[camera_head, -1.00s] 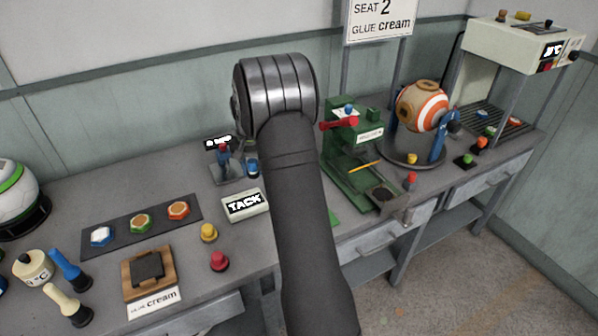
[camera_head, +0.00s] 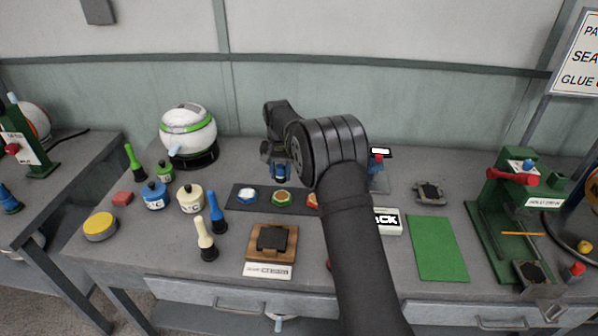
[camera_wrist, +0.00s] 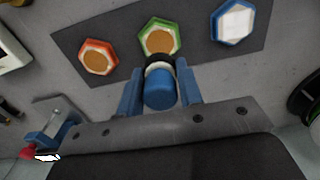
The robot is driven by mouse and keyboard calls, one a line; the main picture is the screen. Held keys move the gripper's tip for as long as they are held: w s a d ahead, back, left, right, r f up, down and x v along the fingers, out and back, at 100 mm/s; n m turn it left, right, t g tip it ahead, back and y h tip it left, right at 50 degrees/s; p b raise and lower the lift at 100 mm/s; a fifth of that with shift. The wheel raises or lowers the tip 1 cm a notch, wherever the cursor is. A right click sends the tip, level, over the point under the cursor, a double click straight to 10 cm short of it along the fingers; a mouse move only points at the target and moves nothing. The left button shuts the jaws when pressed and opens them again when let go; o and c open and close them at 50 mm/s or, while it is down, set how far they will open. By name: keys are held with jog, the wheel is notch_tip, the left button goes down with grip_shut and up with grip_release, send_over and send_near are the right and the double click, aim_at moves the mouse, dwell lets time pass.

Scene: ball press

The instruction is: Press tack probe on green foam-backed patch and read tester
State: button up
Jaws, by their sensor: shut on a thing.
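My gripper (camera_head: 280,158) is shut on a blue probe (camera_wrist: 160,92) with a pale band and dark end. In the wrist view its fingers (camera_wrist: 159,84) flank the probe. The green-rimmed hexagonal patch (camera_wrist: 158,38) with a tan face lies just beyond the probe's end; I cannot tell whether they touch. In the head view the green patch (camera_head: 282,198) sits in the middle of a dark strip (camera_head: 236,197), below the gripper.
A blue-rimmed patch (camera_head: 248,196) and an orange-rimmed patch (camera_wrist: 98,57) flank the green one. Glue pots (camera_head: 190,199), upright brushes (camera_head: 217,213) and a wooden block (camera_head: 271,243) stand nearby. A green mat (camera_head: 437,248) and a green press (camera_head: 515,200) are at right.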

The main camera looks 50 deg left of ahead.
aim_at(282, 196)
jog(key=shift+f, duration=3)
jog(key=shift+f, duration=0.5)
jog(key=shift+r, duration=3.5)
jog(key=w+d+m, duration=0.1)
jog(key=w+d, duration=0.6)
jog(key=d, duration=0.2)
jog(key=w+d+m, duration=0.1)
jog(key=w+d, duration=0.6)
jog(key=d, duration=0.2)
jog(key=w+d+m, duration=0.1)
jog(key=w+d, duration=0.6)
jog(key=d, duration=0.2)
jog(key=shift+d+f, duration=0.2)
jog(key=shift+d, duration=0.05)
jog(key=w+d+m, duration=0.1)
jog(key=d+m, duration=0.5)
jog(key=d, duration=3.3)
jog(key=shift+f, duration=0.15)
